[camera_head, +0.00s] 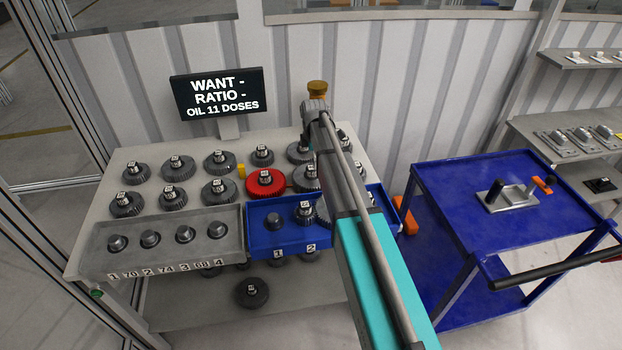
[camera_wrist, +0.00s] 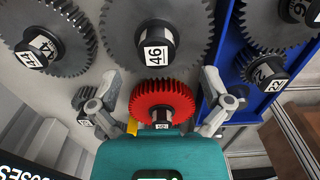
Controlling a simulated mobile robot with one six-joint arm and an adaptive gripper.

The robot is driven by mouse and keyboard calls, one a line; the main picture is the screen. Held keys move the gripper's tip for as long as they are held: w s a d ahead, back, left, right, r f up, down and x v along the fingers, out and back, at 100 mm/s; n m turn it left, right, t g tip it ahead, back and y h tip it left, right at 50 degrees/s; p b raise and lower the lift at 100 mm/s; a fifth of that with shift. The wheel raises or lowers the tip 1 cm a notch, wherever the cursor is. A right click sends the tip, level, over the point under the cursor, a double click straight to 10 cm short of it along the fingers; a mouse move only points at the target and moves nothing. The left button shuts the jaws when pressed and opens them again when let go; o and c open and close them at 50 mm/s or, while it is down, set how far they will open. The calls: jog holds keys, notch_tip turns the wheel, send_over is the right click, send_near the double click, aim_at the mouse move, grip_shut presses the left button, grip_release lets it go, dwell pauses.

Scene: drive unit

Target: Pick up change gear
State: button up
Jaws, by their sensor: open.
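Change gears (camera_head: 177,167) stand in rows on a grey table, mostly dark with numbered hubs and one red gear (camera_head: 265,182). In the wrist view my gripper (camera_wrist: 161,78) is open, with one finger at each side of the red gear (camera_wrist: 162,98). The fingers do not visibly touch it; their height above it is unclear. In the head view my arm hides part of the right-hand gears, and the jaws cannot be made out.
A grey tray (camera_head: 103,240) with several pegs and a blue tray (camera_head: 262,246) with gears sit at the table's front. A display (camera_head: 217,93) stands behind. A blue cart (camera_head: 454,184) is to the right. Close neighbouring gears leave little room around the red one.

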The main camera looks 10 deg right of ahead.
aim_at(311, 167)
jog(key=shift+f, duration=0.2)
jog(key=f+b, duration=0.3)
jog(key=shift+w+a, duration=0.2)
jog(key=shift+a, duration=0.05)
jog(key=shift+f+b, duration=0.95)
jog(key=shift+b, duration=0.2)
grip_shut()
jog(key=shift+w+r+p, duration=0.1)
jog(key=shift+r+p, duration=0.15)
jog(key=shift+p, duration=0.05)
